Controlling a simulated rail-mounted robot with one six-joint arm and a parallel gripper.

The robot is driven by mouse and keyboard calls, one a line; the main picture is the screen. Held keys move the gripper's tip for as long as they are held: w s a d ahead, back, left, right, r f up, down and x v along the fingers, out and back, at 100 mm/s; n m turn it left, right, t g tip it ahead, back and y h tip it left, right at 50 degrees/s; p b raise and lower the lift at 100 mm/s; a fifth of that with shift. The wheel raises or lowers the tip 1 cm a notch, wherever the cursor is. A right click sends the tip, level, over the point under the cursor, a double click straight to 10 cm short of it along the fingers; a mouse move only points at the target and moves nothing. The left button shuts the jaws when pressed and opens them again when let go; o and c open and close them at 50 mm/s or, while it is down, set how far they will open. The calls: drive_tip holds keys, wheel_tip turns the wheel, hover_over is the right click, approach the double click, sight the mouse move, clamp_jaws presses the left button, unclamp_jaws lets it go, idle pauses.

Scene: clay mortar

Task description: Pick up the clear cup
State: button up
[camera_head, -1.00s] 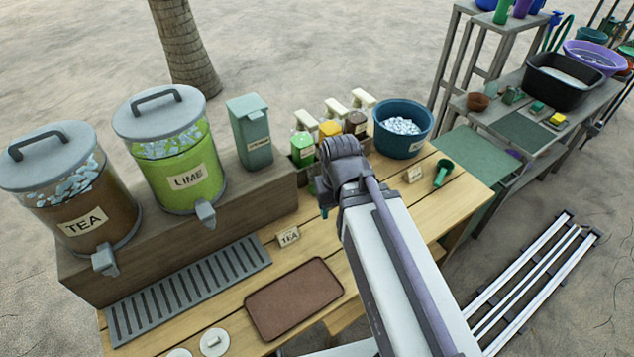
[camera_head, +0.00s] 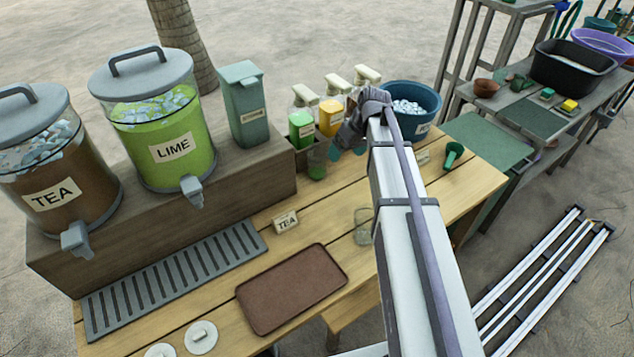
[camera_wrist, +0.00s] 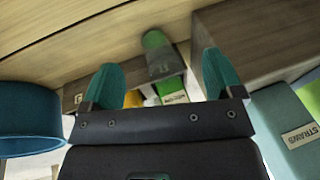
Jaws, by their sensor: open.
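A small clear cup-like thing (camera_head: 363,226) stands on the table beside my arm in the head view, partly hidden by the arm. A second see-through cup-like thing with green at its bottom (camera_head: 317,160) stands by the bottle crate; it also shows in the wrist view (camera_wrist: 160,66). I cannot tell for sure which is the clear cup. My gripper (camera_head: 345,150) is above the table by the bottles, with teal fingers. In the wrist view, the open gripper (camera_wrist: 158,62) has its fingers apart, with the green-bottomed thing seen between them. I see nothing held.
Green and yellow bottles (camera_head: 331,116) stand in the crate. A blue ice tub (camera_head: 425,98) is right of my gripper. Tea (camera_head: 55,185) and lime (camera_head: 165,140) dispensers and the straw box (camera_head: 246,110) stand left. A brown tray (camera_head: 292,288) and green scoop (camera_head: 453,155) lie on the table.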

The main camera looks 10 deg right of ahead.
sight(319, 147)
drive_tip(key=w+n+t+y, duration=0.1)
drive_tip(key=w+n+y, duration=0.1)
drive_tip(key=w+n, duration=0.7)
drive_tip(key=b+x, duration=0.4)
drive_tip(key=x, duration=0.1)
drive_tip(key=b+x, duration=0.4)
drive_tip(key=x, duration=0.1)
drive_tip(key=shift+w+a+r+b, duration=0.1)
drive_tip(key=shift+w+a+b, duration=0.15)
drive_tip(key=shift+a+b, duration=0.1)
drive_tip(key=shift+r, duration=0.25)
drive_tip(key=c, duration=1)
drive_tip(key=shift+s+d+r+p, duration=0.1)
drive_tip(key=shift+s+r+p, duration=0.1)
drive_tip(key=shift+r+p, duration=0.45)
wheel_tip(319, 147, up, 6)
drive_tip(key=p, duration=0.7)
drive_tip(key=shift+s+d+r+p, duration=0.35)
drive_tip(key=shift+s+d, duration=0.75)
drive_tip(key=shift+s, duration=2)
drive_tip(key=shift+s+d+r+p, duration=0.4)
drive_tip(key=shift+s+d, duration=0.7)
drive_tip(key=shift+s, duration=1.95)
drive_tip(key=shift+s+d+r+p, duration=0.35)
drive_tip(key=shift+s+d, duration=0.75)
drive_tip(key=shift+s, duration=2)
